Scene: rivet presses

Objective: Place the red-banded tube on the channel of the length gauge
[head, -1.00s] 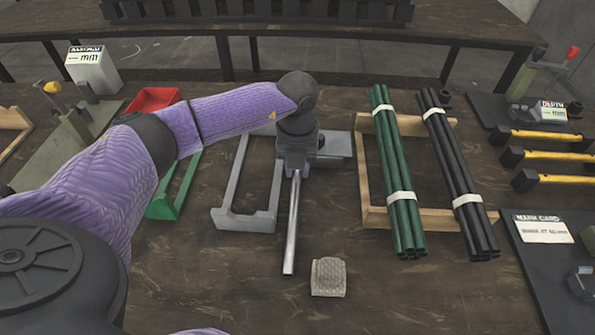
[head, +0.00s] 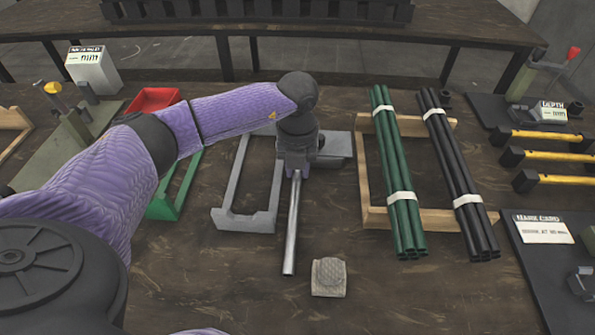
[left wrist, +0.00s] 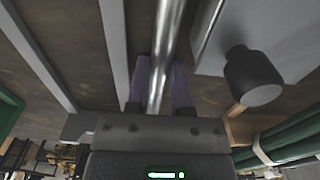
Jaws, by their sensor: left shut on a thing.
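A bare silver metal tube (head: 291,225) points from my left gripper (head: 297,167) toward the front of the table. No red band shows on its visible part. In the left wrist view the tube (left wrist: 168,35) runs between the two fingers of my left gripper (left wrist: 160,85), which are shut on it. A grey metal frame (head: 246,222) lies left of the tube, and a grey plate (head: 338,146) lies just behind and right of the gripper. I cannot tell for certain which part is the length gauge's channel. My right gripper is not in view.
Green tubes (head: 400,175) and black tubes (head: 452,165) lie bundled on a wooden frame (head: 374,215) to the right. A grey patterned block (head: 328,278) sits in front. A red tray (head: 153,99) and a green frame (head: 167,210) are left.

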